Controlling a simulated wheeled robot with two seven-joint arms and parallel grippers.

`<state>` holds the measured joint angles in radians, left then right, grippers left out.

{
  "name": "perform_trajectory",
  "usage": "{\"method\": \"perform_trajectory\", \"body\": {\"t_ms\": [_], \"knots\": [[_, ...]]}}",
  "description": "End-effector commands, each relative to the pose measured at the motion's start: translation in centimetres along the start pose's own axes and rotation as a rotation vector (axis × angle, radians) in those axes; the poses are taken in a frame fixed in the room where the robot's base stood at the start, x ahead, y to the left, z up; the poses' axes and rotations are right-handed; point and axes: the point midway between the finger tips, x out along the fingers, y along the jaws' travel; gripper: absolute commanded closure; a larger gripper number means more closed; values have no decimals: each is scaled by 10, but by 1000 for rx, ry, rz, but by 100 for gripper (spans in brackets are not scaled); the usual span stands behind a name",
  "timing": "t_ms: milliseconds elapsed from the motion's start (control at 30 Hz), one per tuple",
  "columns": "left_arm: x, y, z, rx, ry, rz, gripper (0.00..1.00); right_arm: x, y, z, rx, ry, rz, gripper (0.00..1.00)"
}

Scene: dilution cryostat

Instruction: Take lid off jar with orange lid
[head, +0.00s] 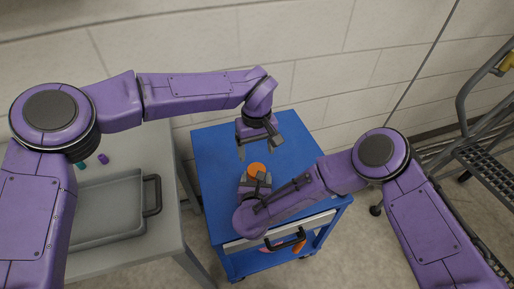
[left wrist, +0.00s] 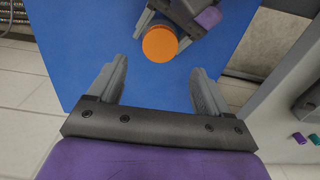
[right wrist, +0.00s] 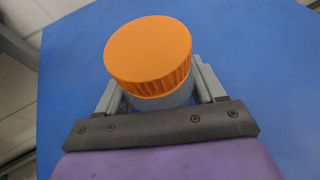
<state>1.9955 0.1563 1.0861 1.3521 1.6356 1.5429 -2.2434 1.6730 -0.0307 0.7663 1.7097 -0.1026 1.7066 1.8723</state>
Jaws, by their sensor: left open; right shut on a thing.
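The jar with the orange lid (head: 256,169) stands on the blue cart top (head: 215,150). The orange lid (right wrist: 148,50) sits on the jar, and only a strip of the grey-looking jar body (right wrist: 165,98) shows below it. My right gripper (head: 256,182) is shut on the jar body, below the lid, with a finger on each side. My left gripper (head: 257,150) is open and empty, behind and above the jar. In the left wrist view the lid (left wrist: 160,44) lies beyond the open left fingers (left wrist: 157,85), roughly between their lines and apart from them.
A grey table (head: 150,255) with a grey tray (head: 105,205) stands left of the cart. Small teal and purple pieces (head: 103,158) lie behind the tray. A wire-shelf rack (head: 490,165) stands at the right. The cart top around the jar is clear.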

Motion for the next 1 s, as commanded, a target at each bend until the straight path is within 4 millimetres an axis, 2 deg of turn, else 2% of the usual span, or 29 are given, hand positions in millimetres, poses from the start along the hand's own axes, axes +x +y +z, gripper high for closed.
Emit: {"method": "perform_trajectory", "body": {"t_ms": [133,433,600,800,833,900,1000], "knots": [[16,0,1,22,-3,-3,21,0,0,0,0,0,0,100],[68,0,1,19,-2,-2,21,0,0,0,0,0,0,100],[79,0,1,19,-1,0,21,0,0,0,0,0,0,100],[80,0,0,18,-1,0,21,0,0,0,0,0,0,100],[80,0,0,18,-1,0,28,0,0,0,0,0,0,100],[80,0,0,18,-1,0,51,0,0,0,0,0,0,100],[80,0,0,18,-1,0,78,0,0,0,0,0,0,100]]}}
